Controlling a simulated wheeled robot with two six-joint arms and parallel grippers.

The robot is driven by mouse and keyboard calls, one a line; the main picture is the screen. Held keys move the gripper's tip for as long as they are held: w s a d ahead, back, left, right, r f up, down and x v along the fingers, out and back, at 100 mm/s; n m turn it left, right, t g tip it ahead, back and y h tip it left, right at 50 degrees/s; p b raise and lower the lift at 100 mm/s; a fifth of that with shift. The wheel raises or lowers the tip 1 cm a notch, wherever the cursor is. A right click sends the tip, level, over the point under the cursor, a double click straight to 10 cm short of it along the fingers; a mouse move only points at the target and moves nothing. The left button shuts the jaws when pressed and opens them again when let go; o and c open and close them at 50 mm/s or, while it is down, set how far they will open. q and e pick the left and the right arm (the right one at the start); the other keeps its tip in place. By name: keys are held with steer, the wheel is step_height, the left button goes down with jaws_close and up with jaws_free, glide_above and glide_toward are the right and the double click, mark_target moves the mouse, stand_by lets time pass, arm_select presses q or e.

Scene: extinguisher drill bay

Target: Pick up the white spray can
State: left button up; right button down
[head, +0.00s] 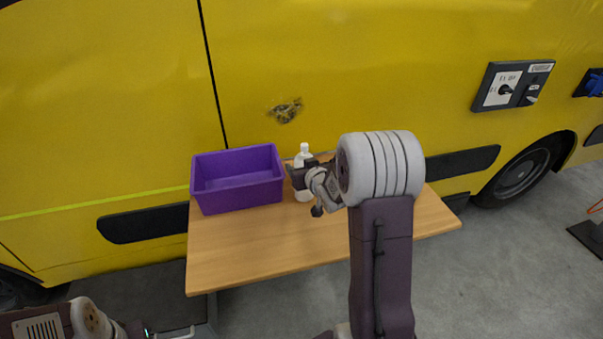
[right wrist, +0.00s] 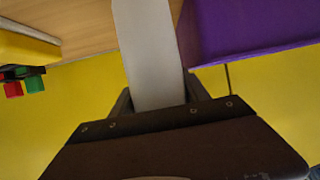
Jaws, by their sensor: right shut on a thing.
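The white spray can (head: 304,151) stands upright near the back of the wooden table, just right of the purple bin; I cannot tell whether its base touches the tabletop. My right gripper (head: 301,177) is shut on the can's body and hides part of it. In the right wrist view the can (right wrist: 148,55) lies between the two fingers (right wrist: 160,97) and runs out of the top of the frame. Part of my left arm shows at the lower left of the head view; its fingers do not show.
The purple bin (head: 237,203) stands at the table's back left, close beside the can; it also shows in the right wrist view (right wrist: 240,30). The table's (head: 270,245) front is clear. A yellow vehicle (head: 330,60) stands close behind. Red and green pieces (right wrist: 24,84) show in the wrist view.

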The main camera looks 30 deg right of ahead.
steer(key=s+d+r+p, duration=0.4)
steer(key=d+r, duration=0.4)
steer(key=d, duration=0.2)
steer(key=shift+s+d, duration=0.25)
steer(key=shift+s, duration=0.45)
